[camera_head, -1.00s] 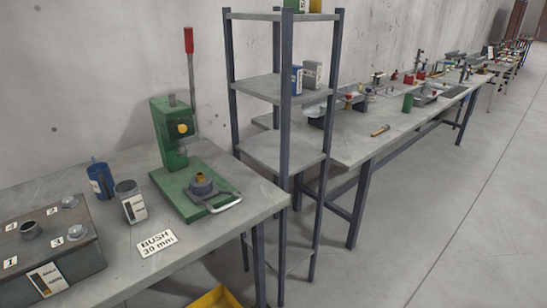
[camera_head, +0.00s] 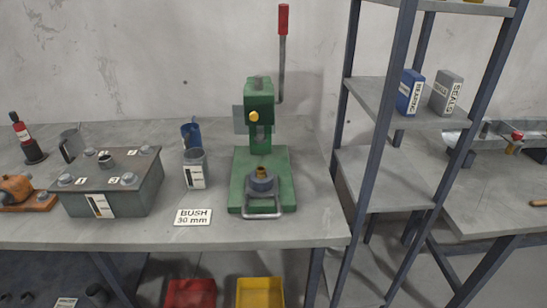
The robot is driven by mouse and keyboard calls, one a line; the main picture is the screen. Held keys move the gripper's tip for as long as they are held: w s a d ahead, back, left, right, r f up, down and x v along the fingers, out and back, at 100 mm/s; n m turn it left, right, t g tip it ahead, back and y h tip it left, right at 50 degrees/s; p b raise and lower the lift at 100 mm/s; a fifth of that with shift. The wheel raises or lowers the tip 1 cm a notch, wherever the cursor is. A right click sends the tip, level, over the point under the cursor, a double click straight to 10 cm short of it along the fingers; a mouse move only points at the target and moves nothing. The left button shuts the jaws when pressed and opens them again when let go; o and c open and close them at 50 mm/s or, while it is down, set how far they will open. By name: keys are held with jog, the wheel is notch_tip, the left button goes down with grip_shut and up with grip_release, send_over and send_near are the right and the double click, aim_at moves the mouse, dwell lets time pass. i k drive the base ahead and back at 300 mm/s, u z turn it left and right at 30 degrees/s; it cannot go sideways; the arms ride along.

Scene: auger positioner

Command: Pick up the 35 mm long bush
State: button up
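No part is marked as 35 mm long, so I cannot tell which is the 35 mm long bush. A small brass-coloured bush-like part (camera_head: 262,173) stands in a dark round holder (camera_head: 262,185) on the base of the green press (camera_head: 238,200). A white sign (camera_head: 193,217) reading "BUSH 30 mm" lies near the bench's front edge. My gripper is not in view.
The bench (camera_head: 330,225) also holds a grey labelled cup (camera_head: 195,172), a blue cup (camera_head: 190,133) and an orange tool (camera_head: 17,188). A red bin (camera_head: 190,293) and a yellow bin (camera_head: 260,293) are below. A shelf rack (camera_head: 385,180) stands at right.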

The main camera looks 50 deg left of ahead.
aim_at(261, 170)
jog(key=u, duration=0.8)
jog(key=i, duration=0.8)
jog(key=u, duration=0.75)
jog(key=i, duration=0.5)
jog(key=z, duration=0.05)
